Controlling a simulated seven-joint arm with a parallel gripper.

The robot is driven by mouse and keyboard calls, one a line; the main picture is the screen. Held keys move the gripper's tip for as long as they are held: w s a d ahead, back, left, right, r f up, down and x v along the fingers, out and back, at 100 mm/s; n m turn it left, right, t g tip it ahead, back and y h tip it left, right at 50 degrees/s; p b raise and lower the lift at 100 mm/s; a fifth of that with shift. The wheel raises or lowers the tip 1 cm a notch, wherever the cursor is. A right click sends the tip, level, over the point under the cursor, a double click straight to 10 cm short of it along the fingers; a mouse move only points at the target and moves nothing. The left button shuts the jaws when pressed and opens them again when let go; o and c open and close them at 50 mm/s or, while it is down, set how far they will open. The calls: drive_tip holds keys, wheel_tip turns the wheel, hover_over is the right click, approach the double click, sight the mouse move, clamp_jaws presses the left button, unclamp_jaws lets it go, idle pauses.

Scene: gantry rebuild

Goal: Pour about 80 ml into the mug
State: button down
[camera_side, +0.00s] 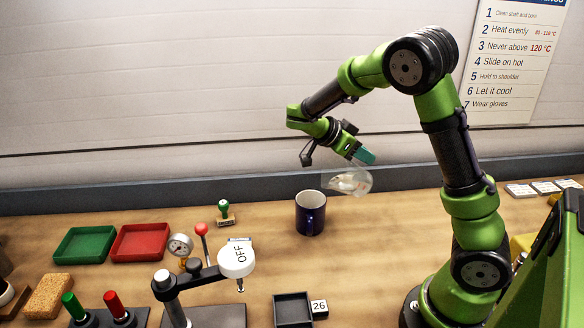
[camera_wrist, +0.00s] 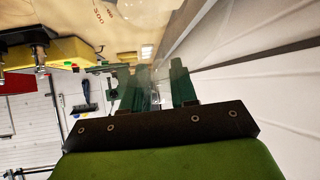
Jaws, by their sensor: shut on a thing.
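A dark blue mug (camera_side: 310,214) with a pale inside stands upright on the wooden bench in the side view. My gripper (camera_side: 364,156) is above and to the right of it, shut on a clear vessel (camera_side: 350,182). The vessel is tilted far over, with its left end just above the mug's right side and some pale content showing in it. I see no clear stream between them. In the wrist view my gripper's green fingers (camera_wrist: 158,88) stand on either side of the see-through vessel (camera_wrist: 156,92), which is hard to make out. The mug is not clear there.
A green-handled stamp (camera_side: 224,213), a red tray (camera_side: 140,242) and a green tray (camera_side: 85,244) lie to the left. A small black tray (camera_side: 292,310) is nearer.

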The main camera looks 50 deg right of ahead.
drive_tip(key=shift+w+a+r, duration=0.1)
drive_tip(key=shift+r, duration=0.1)
drive_tip(key=shift+w+a+r+g+h, duration=0.2)
drive_tip(key=shift+a+r+g+h, duration=0.25)
drive_tip(key=shift+h, duration=0.25)
drive_tip(key=shift+w+a+r+g+h, duration=0.45)
drive_tip(key=shift+a+r+h, duration=0.1)
drive_tip(key=shift+r+h, duration=0.15)
idle(1.6)
drive_tip(key=d+f+t+y, duration=0.1)
drive_tip(key=s+d+f+y, duration=0.1)
drive_tip(key=shift+s+d+f+t+y, duration=0.2)
drive_tip(key=shift+s+t+y, duration=0.1)
drive_tip(key=shift+t, duration=0.1)
drive_tip(key=shift+s+d+f+t+y, duration=0.2)
drive_tip(key=shift+d+f+t+y, duration=0.15)
drive_tip(key=shift+f+y, duration=0.3)
drive_tip(key=shift+s+d+f+t+y, duration=0.15)
drive_tip(key=shift+d+f+t+y, duration=0.15)
drive_tip(key=shift+f+y, duration=0.35)
drive_tip(key=shift+f, duration=0.1)
idle(0.7)
